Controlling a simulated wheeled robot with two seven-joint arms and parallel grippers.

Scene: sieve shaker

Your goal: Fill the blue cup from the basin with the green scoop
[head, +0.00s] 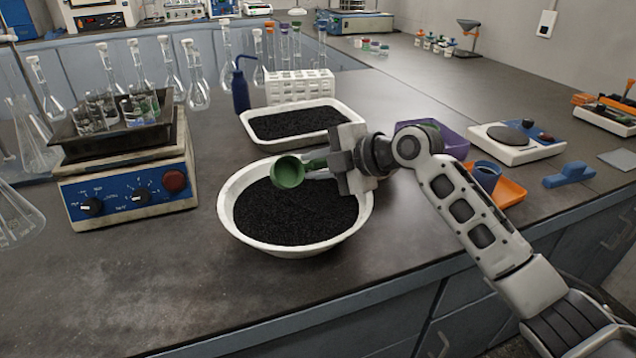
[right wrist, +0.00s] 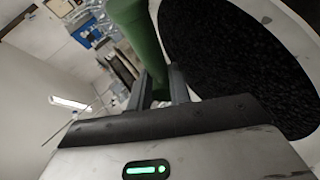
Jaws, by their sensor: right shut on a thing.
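My right gripper (head: 328,162) is shut on the green scoop (head: 287,172) by its handle. It holds the scoop above the round white basin (head: 228,212), which is filled with black grains. The scoop's bowl is over the back left part of the basin, and I cannot tell whether it holds grains. In the right wrist view the scoop's green handle (right wrist: 140,35) sits between the fingers, with the black grains (right wrist: 235,55) beside it. The blue cup (head: 486,174) stands upright on an orange tray (head: 508,190) to the right, beyond my right forearm. My left gripper is not in view.
A white rectangular tray (head: 250,129) of black grains stands behind the basin. A shaker with a blue front (head: 125,195) stands left. A purple tray (head: 455,142), a balance (head: 515,152) and a blue tool (head: 570,175) are right. The front left bench is clear.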

